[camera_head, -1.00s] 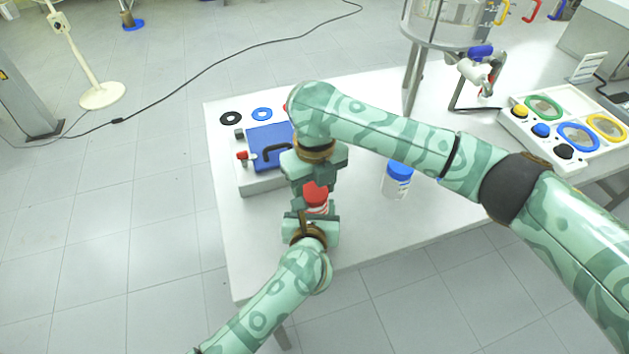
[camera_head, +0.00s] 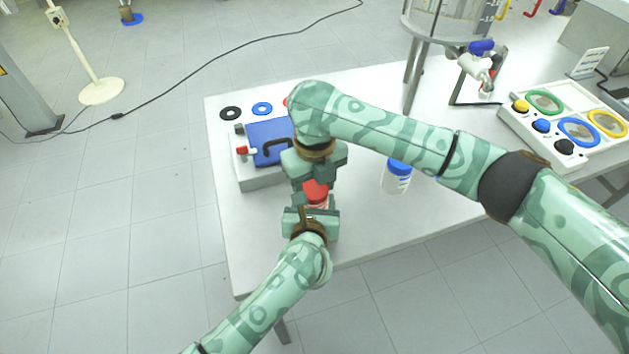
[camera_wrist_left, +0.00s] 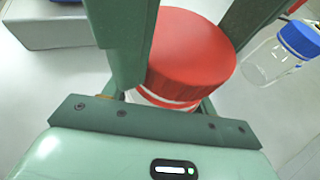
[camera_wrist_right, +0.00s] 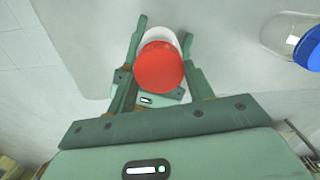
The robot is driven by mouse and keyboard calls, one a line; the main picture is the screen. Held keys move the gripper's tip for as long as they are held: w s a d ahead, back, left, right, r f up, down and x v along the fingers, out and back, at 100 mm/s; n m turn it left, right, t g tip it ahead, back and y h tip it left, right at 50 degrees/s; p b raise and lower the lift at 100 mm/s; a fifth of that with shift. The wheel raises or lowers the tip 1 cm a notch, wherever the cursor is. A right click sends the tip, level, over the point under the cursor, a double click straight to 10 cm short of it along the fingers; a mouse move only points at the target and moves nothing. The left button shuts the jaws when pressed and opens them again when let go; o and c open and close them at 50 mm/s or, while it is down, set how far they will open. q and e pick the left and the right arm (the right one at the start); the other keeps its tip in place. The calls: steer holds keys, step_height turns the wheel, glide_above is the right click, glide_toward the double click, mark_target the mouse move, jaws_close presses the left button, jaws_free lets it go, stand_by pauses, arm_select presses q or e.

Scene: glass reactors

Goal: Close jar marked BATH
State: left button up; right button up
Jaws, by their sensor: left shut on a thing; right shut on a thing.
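A jar with a red lid (camera_head: 316,192) stands near the table's front edge, between my two grippers. The lid (camera_wrist_left: 190,48) sits on the jar, and it also shows in the right wrist view (camera_wrist_right: 159,66). My left gripper (camera_head: 312,212) is shut on the jar's body from the front. My right gripper (camera_head: 316,178) comes from above and is shut on the red lid. A second jar with a blue lid (camera_head: 397,176) stands apart to the right. No BATH marking is readable on either jar.
A box with a blue top and black handle (camera_head: 270,142) stands left of the jar. Black (camera_head: 230,113) and blue (camera_head: 262,108) rings lie behind it. A panel with coloured rings (camera_head: 578,131) and a glass reactor stand (camera_head: 414,72) are at the right.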

steer(key=shift+f, duration=0.1)
arm_select(q)
jaws_close()
arm_select(e)
steer(key=m, duration=0.5)
steer(key=shift+a, duration=0.1)
steer(key=m, duration=0.3)
steer(key=shift+a+m, duration=0.1)
steer(key=shift+m, duration=0.3)
steer(key=m, duration=0.5)
steer(key=shift+a+m, duration=0.1)
steer(key=shift+m, duration=0.3)
steer(key=m, duration=0.4)
steer(key=shift+w+m, duration=0.15)
steer(key=shift+m, duration=0.25)
steer(key=o, duration=1)
